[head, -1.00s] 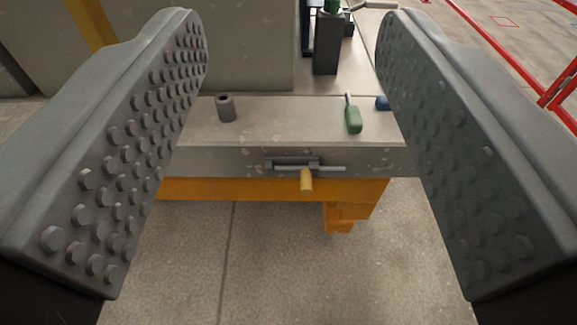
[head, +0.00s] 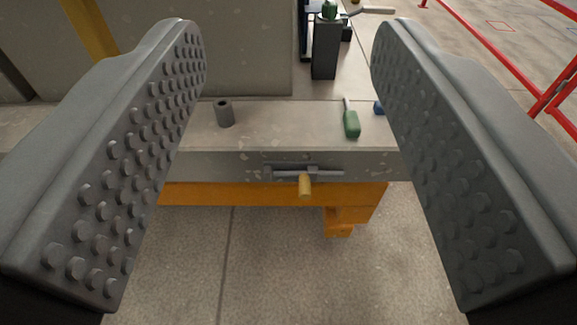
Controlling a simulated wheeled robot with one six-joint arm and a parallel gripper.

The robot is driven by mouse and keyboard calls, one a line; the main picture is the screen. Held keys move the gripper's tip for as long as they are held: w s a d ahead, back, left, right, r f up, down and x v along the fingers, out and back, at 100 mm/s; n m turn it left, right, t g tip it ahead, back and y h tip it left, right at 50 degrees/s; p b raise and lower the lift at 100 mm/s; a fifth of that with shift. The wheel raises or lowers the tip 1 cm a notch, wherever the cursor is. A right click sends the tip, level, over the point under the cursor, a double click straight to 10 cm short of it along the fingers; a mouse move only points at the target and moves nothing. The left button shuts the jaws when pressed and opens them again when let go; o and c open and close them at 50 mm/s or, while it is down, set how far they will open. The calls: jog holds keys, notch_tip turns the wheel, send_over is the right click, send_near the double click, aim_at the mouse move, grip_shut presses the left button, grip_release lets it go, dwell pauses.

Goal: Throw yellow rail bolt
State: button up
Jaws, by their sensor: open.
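The rail bolt (head: 323,173) is a grey sliding bar in a bracket on the front face of the grey rail (head: 220,165). Its yellow handle (head: 305,186) sticks out toward me and points slightly down. My gripper (head: 288,45) is open and empty, its two studded grey fingers wide apart at left and right. The bolt shows between the fingers, farther off, and nothing touches it. Whether the bar's ends enter a keeper is too small to tell.
A grey hollow cylinder (head: 224,113) and a green-handled tool (head: 351,122) lie on the ledge above the bolt. A blue thing (head: 379,108) is partly hidden by the right finger. A dark block (head: 325,50) stands behind. An orange beam (head: 250,195) runs below; red railing (head: 500,60) stands at right.

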jog(key=c, duration=0.4)
jog(key=shift+w+d+f, duration=0.15)
jog(key=shift+w+f, duration=0.05)
jog(key=shift+w, duration=0.2)
jog(key=c, duration=0.3)
jog(key=w+d+f+m+g, duration=0.1)
jog(key=w, duration=0.1)
jog(key=w+d+f+m+g, duration=0.1)
jog(key=w+f+m+g, duration=0.1)
jog(key=w+d+f+m+g, duration=0.1)
jog(key=w+f, duration=0.1)
jog(key=shift+w+h, duration=0.3)
grip_shut()
jog(key=w+d+f+m+g+y, duration=0.4)
jog(key=w+d+f+m+g, duration=0.25)
jog(key=f, duration=0.25)
jog(key=w+d+f+m+g+y, duration=0.3)
jog(key=w+d+f+m+g, duration=0.3)
jog(key=f+m+g, duration=0.15)
send_near(309, 183)
notch_tip(309, 183, down, 4)
jog(key=s+d, duration=0.1)
jog(key=shift+t, duration=0.3)
jog(key=shift+a+f, duration=0.6)
jog(key=shift+a, duration=0.3)
jog(key=shift+a+f, duration=0.6)
jog(key=shift+a, duration=0.35)
